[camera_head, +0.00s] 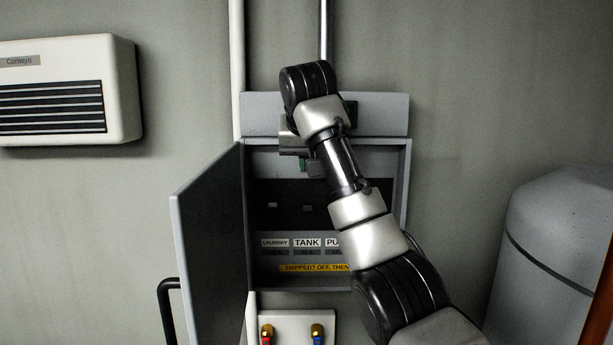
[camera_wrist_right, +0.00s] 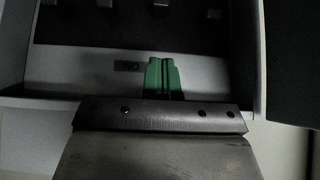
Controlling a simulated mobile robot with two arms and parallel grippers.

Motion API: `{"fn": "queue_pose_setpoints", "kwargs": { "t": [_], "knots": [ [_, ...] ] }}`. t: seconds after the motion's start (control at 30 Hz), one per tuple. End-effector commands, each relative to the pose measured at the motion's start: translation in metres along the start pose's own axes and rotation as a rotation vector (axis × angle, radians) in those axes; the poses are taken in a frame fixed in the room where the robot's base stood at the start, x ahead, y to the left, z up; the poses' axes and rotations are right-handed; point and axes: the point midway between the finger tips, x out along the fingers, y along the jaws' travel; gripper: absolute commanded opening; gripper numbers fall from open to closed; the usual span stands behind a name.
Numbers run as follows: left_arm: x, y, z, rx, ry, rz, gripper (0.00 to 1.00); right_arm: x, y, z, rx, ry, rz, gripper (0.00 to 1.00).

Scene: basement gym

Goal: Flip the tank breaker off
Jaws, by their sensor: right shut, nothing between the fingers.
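The open breaker box (camera_head: 400,190) is on the wall. The tank breaker (camera_head: 307,208) is a small dark toggle above the printed TANK label (camera_head: 307,243). A second toggle (camera_head: 272,205) sits left of it, above the LAUNDRY label; the one at its right is hidden by my arm. In the wrist view, which looks inverted, the middle toggle (camera_wrist_right: 160,6) at the top edge appears to be the tank one. My right gripper (camera_head: 304,166) is near the box's upper part, above the toggles. Its green fingertips (camera_wrist_right: 163,76) are together, empty and apart from the toggles.
The box door (camera_head: 209,240) stands swung open to the left. A yellow strip (camera_head: 315,268) lies below the labels. Red and blue valves (camera_head: 318,332) are under the box. A wall heater (camera_head: 60,90) hangs left, and a grey tank (camera_head: 560,250) stands right.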

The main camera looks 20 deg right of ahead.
Motion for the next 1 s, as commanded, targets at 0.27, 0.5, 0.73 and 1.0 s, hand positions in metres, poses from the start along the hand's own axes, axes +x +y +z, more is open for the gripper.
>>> {"fn": "queue_pose_setpoints", "kwargs": {
  "t": [0.27, 0.5, 0.73, 1.0],
  "knots": [
    [-0.026, 0.003, 0.016, 0.0, -0.03, 0.004, 0.43, 0.053, 0.001, 0.011, 0.0, -0.006, 0.002, 0.0],
    [-0.034, 0.001, 0.011, 0.0, -0.025, 0.002, 0.43, 0.067, 0.0, 0.027, 0.0, -0.003, 0.001, 0.0],
    [-0.034, 0.001, 0.009, 0.0, -0.022, 0.002, 0.43, 0.071, 0.0, 0.03, 0.0, -0.003, 0.001, 0.0],
    [-0.031, 0.0, 0.008, 0.0, -0.018, 0.0, 0.43, 0.072, 0.0, 0.031, 0.0, 0.005, 0.001, 0.0]
  ]
}}
